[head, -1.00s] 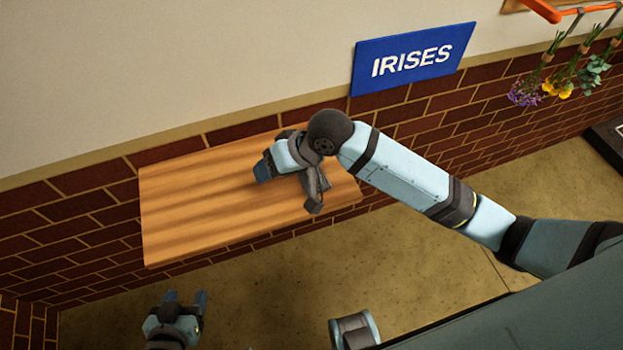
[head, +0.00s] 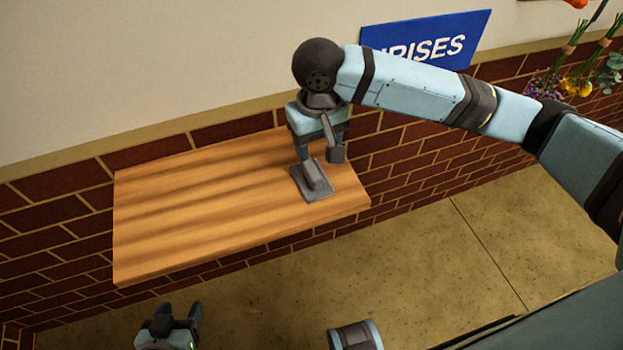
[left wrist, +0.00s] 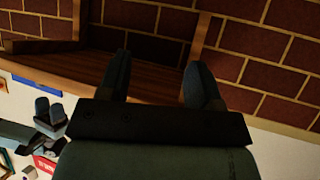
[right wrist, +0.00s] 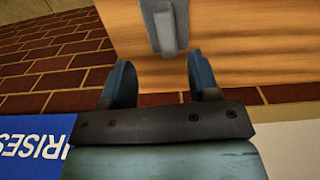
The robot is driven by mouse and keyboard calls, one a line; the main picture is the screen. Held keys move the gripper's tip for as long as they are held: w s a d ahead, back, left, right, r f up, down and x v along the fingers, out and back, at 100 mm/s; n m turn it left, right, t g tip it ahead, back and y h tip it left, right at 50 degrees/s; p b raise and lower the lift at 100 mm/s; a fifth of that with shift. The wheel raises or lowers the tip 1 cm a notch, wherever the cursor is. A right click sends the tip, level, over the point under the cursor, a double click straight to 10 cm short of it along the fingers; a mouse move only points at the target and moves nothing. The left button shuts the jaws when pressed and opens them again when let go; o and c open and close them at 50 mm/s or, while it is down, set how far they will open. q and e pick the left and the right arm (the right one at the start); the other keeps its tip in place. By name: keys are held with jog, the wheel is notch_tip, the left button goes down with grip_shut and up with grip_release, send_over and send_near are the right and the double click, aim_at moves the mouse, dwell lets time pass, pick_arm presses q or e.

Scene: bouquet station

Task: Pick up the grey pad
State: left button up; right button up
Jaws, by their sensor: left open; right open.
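The grey pad (head: 299,185) lies on the wooden shelf near its right end, a flat dark base with a raised grey bar on top. In the right wrist view the bar (right wrist: 164,28) stands ahead of the fingertips, roughly between their lines. My right gripper (head: 313,164) is open and empty, pointing down close above the pad and partly covering it in the head view; its fingers (right wrist: 163,80) look apart from the bar. My left gripper (head: 180,312) is open and empty, low in front of the shelf; the left wrist view shows nothing between its fingers (left wrist: 155,75).
The wooden shelf (head: 190,215) is otherwise bare, with a brick wall (head: 70,195) behind and below. A blue IRISES sign (head: 440,42) is on the wall, partly behind my right arm. Flower bunches (head: 570,85) hang at the upper right.

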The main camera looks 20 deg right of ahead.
aim_at(311, 168)
jog(key=shift+f, duration=0.95)
jog(key=shift+f+b, duration=0.3)
jog(key=shift+f, duration=0.45)
jog(key=f, duration=0.1)
jog(key=f+b, duration=0.1)
jog(key=f, duration=0.1)
jog(key=a+f, duration=0.1)
jog(key=shift+w+f+b, duration=0.2)
jog(key=shift+w+b, duration=0.1)
jog(key=shift+f, duration=0.25)
jog(key=shift+d, duration=0.1)
grip_shut()
pick_arm(q)
jog(key=shift+w+d+t, duration=0.15)
jog(key=shift+d+t, duration=0.05)
jog(key=shift+t, duration=0.1)
